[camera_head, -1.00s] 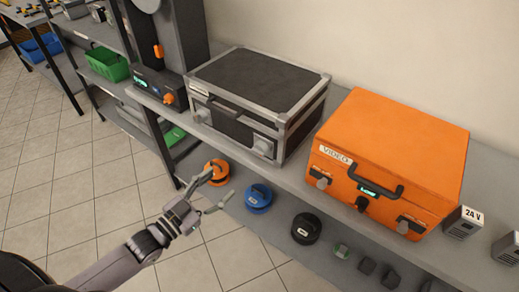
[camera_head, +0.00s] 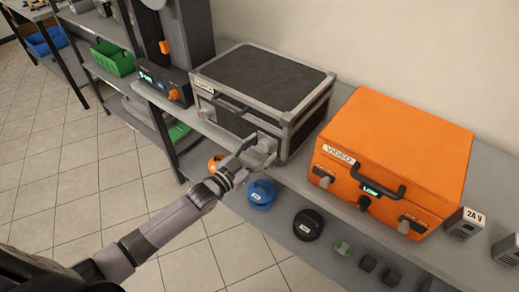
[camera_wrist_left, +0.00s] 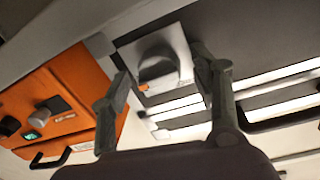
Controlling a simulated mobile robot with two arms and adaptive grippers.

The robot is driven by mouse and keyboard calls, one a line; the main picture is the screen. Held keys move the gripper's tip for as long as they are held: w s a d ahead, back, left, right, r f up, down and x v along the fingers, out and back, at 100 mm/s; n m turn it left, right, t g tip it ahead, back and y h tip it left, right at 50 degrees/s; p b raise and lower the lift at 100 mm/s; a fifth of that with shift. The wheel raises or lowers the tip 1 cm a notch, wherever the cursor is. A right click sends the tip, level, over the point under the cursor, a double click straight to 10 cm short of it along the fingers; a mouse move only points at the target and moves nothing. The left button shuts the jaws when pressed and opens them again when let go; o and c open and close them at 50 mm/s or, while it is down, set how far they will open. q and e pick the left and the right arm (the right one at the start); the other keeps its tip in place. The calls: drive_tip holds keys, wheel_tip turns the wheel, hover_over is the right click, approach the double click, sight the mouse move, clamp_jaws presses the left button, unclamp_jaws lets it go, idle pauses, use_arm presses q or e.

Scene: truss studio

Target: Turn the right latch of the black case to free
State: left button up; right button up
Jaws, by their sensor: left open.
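The black case (camera_head: 262,82) with silver edges stands closed on the upper shelf. Its right latch (camera_head: 267,141) is on the front face, a grey knob on a light square plate. In the left wrist view the latch (camera_wrist_left: 158,68) shows close up, with a small orange mark at its lower edge. My left gripper (camera_head: 261,149) is open in front of the latch. In the left wrist view its fingers (camera_wrist_left: 163,66) stand on either side of the knob; whether they touch it I cannot tell. The left latch (camera_head: 206,113) also shows on the front face. My right gripper is not in view.
An orange case (camera_head: 395,150) with its own latches and handle stands just to the right. A dark device (camera_head: 165,85) stands to the left. Blue (camera_head: 261,194) and black (camera_head: 308,225) round items lie on the lower shelf. The floor in front is clear.

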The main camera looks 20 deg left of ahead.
use_arm(q)
drive_tip(key=shift+c, duration=0.3)
drive_tip(key=c, duration=1.1)
